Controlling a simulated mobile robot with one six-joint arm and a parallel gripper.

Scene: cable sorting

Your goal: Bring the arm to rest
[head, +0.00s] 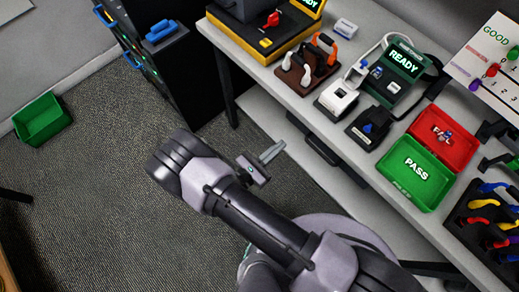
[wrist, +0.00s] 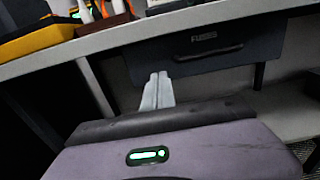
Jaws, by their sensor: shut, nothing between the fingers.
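My gripper (head: 272,152) is in front of the workbench, over the floor, in the head view. Its two grey fingers lie together, shut and empty. In the wrist view the fingers (wrist: 158,90) point toward a dark drawer (wrist: 215,48) under the bench top, with a gap I cannot judge. My arm reaches up from the lower right of the head view, apart from everything on the bench.
The workbench (head: 262,72) carries a green PASS tray (head: 408,190), a red FAIL tray (head: 462,158), a READY tester (head: 402,62) and a rack of coloured cables (head: 480,215). A dark cabinet (head: 185,75) stands left. A green bin (head: 42,118) sits on open carpet.

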